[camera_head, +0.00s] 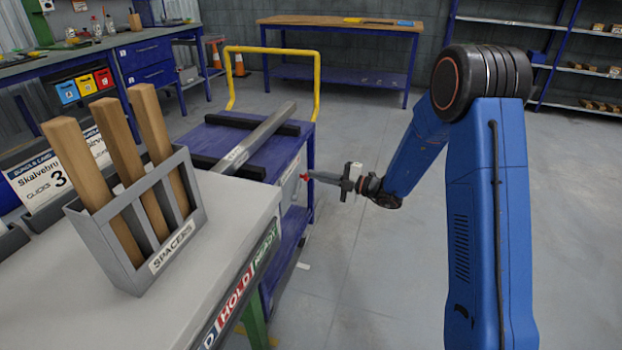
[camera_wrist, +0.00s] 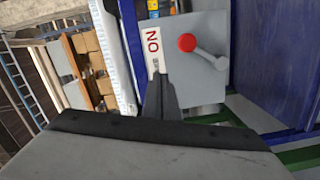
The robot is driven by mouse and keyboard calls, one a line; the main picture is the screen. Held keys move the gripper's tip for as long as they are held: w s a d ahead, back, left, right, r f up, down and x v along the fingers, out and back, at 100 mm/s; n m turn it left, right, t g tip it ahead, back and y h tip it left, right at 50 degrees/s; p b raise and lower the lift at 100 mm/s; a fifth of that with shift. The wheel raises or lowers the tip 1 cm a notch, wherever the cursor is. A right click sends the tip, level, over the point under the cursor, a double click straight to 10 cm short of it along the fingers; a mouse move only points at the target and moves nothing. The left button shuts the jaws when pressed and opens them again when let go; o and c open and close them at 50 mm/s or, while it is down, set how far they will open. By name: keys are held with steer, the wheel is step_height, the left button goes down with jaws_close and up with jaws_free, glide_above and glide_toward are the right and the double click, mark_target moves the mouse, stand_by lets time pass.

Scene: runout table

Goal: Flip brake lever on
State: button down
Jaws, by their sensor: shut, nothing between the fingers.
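The brake lever is a short grey lever with a red knob (camera_wrist: 186,42) on a light grey plate (camera_wrist: 205,85). In the wrist view the lever runs left and slightly up from its pivot to the knob. A white label (camera_wrist: 153,48) reading "ON", turned sideways, lies left of the knob; its lower part is partly covered. My gripper (camera_wrist: 161,74) is shut and empty, its tips in front of the plate, below and left of the knob. In the head view my gripper (camera_head: 313,175) is close to the red knob (camera_head: 304,177); contact cannot be told.
The plate is on the end of a blue cart (camera_head: 215,140) with a yellow handle (camera_head: 317,85). A grey bar (camera_head: 262,132) lies across its black supports. A grey table (camera_head: 215,240) with a spacer holder (camera_head: 185,215) stands in front. The floor on the right is clear.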

steer(key=v, duration=0.8)
steer(key=shift+d, duration=0.25)
steer(key=shift+s, duration=0.1)
steer(key=s+a+r+n+g+h, duration=0.1)
steer(key=s+r+n+g, duration=0.25)
steer(key=s+n, duration=0.5)
steer(key=s+a+r+n+g+h, duration=0.25)
steer(key=s+r+n, duration=0.25)
steer(key=s+n, duration=0.4)
steer(key=s+d+n+g+h, duration=0.1)
steer(key=s+d+n+h, duration=0.35)
steer(key=s+n, duration=0.75)
steer(key=s+d+r+n+t+h, duration=0.3)
steer(key=s+d+n+h, duration=0.5)
steer(key=s+d+n, duration=0.6)
steer(key=shift+d+n+t, duration=0.45)
steer(key=shift+d+t, duration=0.25)
steer(key=shift+d, duration=0.35)
